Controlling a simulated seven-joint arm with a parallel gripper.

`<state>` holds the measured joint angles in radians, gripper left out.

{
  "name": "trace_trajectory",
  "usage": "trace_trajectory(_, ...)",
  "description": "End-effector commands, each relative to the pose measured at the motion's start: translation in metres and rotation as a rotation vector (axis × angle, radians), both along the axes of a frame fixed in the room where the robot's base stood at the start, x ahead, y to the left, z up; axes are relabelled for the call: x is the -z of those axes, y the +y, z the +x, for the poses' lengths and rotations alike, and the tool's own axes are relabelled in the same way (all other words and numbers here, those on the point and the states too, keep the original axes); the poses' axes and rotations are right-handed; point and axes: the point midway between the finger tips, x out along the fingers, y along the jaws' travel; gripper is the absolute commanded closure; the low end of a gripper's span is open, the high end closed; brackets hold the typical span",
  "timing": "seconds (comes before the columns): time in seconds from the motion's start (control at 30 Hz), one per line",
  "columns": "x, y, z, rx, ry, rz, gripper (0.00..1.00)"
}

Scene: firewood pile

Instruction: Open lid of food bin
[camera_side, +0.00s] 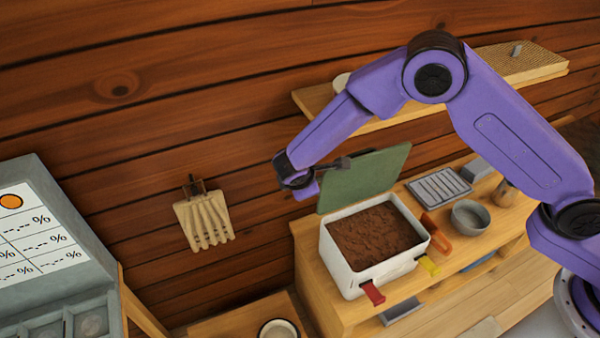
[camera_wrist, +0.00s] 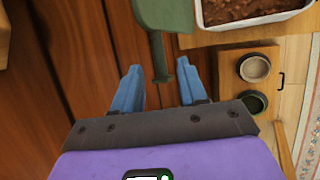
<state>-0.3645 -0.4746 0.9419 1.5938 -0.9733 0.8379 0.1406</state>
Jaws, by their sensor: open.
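The food bin (camera_side: 340,272) is a white box full of brown crumbly stuff, standing on the wooden counter. Its green lid (camera_side: 372,176) is raised and leans up steeply at the bin's back left side, so the contents are exposed. In the wrist view the lid (camera_wrist: 165,12) shows at the top, with a dark green handle (camera_wrist: 158,58) pointing toward me. My gripper (camera_wrist: 158,78) is open, with a blue finger on either side of the handle's end; I cannot tell whether they touch it. In the side view my gripper (camera_side: 341,163) is at the lid's left edge.
A grey bowl (camera_side: 470,217) and a ribbed tray (camera_side: 439,187) stand to the right. A shelf (camera_side: 390,112) is above; a wooden scoop-like hand (camera_side: 205,220) hangs on the wall at left.

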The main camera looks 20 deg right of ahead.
Motion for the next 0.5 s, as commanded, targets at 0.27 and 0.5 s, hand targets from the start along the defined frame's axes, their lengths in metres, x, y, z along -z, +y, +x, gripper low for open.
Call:
trace_trajectory(0.27, -0.048, 0.024, -0.029, -0.001, -0.002, 0.003, 0.58)
trace_trajectory(0.5, -0.073, 0.036, -0.045, 0.0, 0.0, 0.001, 0.58)
